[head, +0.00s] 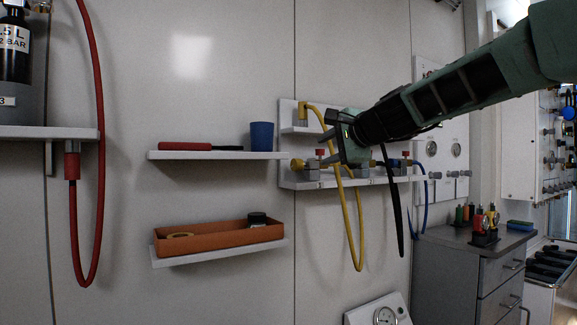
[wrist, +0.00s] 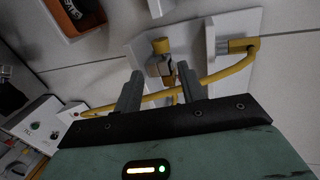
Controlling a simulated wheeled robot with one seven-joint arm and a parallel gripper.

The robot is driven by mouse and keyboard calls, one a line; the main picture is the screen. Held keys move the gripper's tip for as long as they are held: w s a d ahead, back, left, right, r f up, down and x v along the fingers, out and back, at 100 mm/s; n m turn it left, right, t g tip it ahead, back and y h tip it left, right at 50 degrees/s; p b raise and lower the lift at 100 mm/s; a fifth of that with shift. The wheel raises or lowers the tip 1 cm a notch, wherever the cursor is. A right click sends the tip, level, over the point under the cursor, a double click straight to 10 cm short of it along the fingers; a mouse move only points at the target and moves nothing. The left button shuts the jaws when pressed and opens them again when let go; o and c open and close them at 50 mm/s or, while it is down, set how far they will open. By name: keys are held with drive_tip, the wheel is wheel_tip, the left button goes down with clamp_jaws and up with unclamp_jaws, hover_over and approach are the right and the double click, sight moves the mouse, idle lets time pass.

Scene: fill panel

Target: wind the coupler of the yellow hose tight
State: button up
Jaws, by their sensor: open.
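The yellow hose (head: 338,195) hangs in a long loop in front of the wall panel. One end bends into a yellow end piece (head: 303,113) at the upper holder; this piece also shows in the wrist view (wrist: 238,45). A yellow fitting (head: 297,166) sits at the left of the valve row, and shows in the wrist view (wrist: 160,46). Where the hose's other end joins is hidden. My gripper (head: 338,142) is open and empty, in front of the panel. In the wrist view its fingers (wrist: 160,92) stand apart, with the hose crossing beyond them.
The panel ledge (head: 290,181) carries several valves, with a black hose (head: 396,205) and a blue hose (head: 424,195) to the right. Left are a shelf with a blue cup (head: 262,135) and an orange tray (head: 205,242). A grey cabinet (head: 455,280) stands at lower right.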

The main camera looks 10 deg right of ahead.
sight(299, 164)
drive_tip(key=p+x, duration=0.2)
drive_tip(key=x, duration=1.3)
drive_tip(key=shift+d, duration=0.1)
drive_tip(key=c, duration=0.7)
drive_tip(key=shift+f, duration=0.15)
